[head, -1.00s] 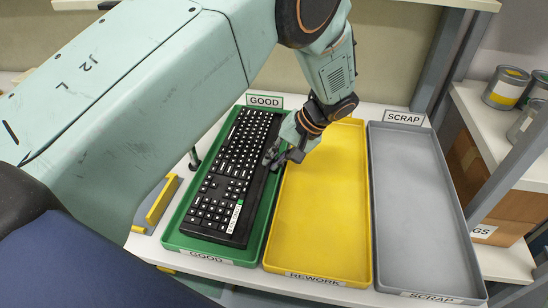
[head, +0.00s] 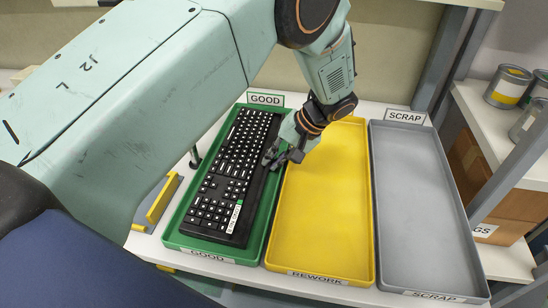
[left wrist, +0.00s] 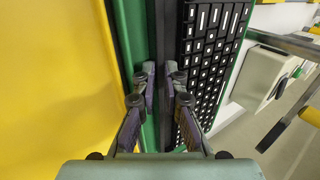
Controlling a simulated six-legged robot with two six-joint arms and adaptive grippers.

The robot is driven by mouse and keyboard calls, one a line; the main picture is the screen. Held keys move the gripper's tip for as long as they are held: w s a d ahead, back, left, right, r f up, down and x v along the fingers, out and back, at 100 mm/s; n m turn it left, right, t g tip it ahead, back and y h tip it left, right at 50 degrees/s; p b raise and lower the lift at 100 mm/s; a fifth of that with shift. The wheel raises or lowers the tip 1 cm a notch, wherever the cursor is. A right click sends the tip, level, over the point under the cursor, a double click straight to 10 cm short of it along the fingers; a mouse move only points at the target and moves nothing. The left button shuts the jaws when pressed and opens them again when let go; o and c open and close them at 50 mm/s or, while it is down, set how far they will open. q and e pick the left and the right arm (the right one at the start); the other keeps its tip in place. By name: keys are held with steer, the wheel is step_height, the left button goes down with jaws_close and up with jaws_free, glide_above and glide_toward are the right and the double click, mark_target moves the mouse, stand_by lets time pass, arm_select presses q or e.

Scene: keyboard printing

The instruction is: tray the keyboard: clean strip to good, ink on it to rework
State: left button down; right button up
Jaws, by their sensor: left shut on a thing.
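The black keyboard (head: 228,180) with white key legends lies in the green GOOD tray (head: 256,245), its long side along the tray. A white strip with dark marks (head: 234,217) and a small green patch sit near its front right corner; the marks are too small to read. My left gripper (head: 272,161) is shut on the keyboard's right long edge. In the left wrist view, the fingers (left wrist: 160,78) stand either side of the keyboard's dark edge, with the keys (left wrist: 208,60) to the right. My right gripper is out of view.
The yellow REWORK tray (head: 325,215) stands empty right of the green one, and the grey SCRAP tray (head: 425,200) stands empty beyond it. Paint cans (head: 508,86) sit on a shelf at the right. A grey post (head: 500,170) rises beside the SCRAP tray.

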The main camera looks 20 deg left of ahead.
arm_select(q)
steer(key=c, duration=1.7)
jaws_free()
steer(key=shift+d, duration=0.1)
steer(key=o, duration=0.4)
steer(key=shift+c, duration=0.2)
steer(key=shift+f, duration=0.1)
step_height(320, 180, up, 7)
steer(key=p, duration=0.5)
